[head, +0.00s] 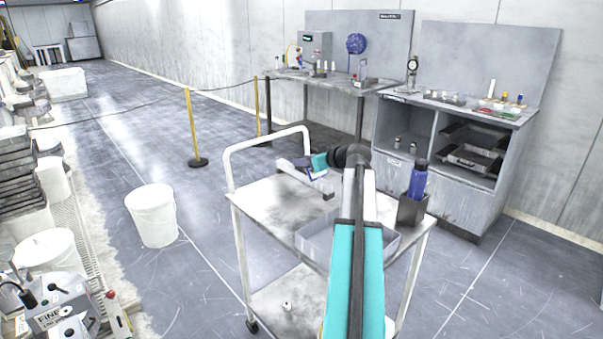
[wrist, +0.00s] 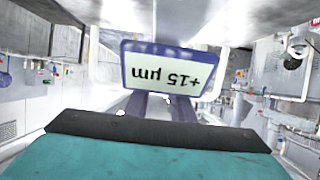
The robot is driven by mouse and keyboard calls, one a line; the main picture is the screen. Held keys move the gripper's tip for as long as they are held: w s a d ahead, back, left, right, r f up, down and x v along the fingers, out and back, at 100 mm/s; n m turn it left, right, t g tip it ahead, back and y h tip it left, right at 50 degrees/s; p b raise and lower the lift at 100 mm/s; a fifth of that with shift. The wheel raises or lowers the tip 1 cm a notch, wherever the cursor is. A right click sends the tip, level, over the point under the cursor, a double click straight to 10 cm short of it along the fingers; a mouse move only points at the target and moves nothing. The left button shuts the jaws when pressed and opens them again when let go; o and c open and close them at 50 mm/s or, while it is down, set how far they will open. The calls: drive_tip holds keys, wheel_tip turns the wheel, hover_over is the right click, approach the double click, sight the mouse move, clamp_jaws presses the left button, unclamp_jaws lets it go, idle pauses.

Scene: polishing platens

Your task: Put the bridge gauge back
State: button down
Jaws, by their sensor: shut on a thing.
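The bridge gauge (head: 314,182) is a pale grey beam with a foot at its end and a dark blue-purple readout housing. In the head view it is over the far left part of the trolley top (head: 262,205); I cannot tell whether it touches it. In the wrist view its blue-framed readout (wrist: 162,68) shows "+15 µm" upside down, with the grey beam across the top. My gripper (head: 311,167), on the teal and black wrist, is shut on the gauge at the readout housing. The dark fingers (wrist: 160,104) reach to the readout's lower edge, and their contact is hidden.
The trolley also carries a clear tray (head: 312,238), partly behind my arm, and a dark holder (head: 412,210) with a blue bottle (head: 418,180). Behind stand a bench (head: 325,78) and a cabinet (head: 450,187) with small items. A white bucket (head: 153,215) and barrier post (head: 192,125) stand left.

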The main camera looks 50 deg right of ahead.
sight(303, 171)
drive_tip(key=shift+f, duration=1.8)
drive_tip(key=shift+f, duration=0.15)
drive_tip(key=c, duration=1.5)
unclamp_jaws()
drive_tip(key=shift+c, duration=0.2)
drive_tip(key=shift+r, duration=0.2)
drive_tip(key=v, duration=1.2)
drive_tip(key=shift+f, duration=0.15)
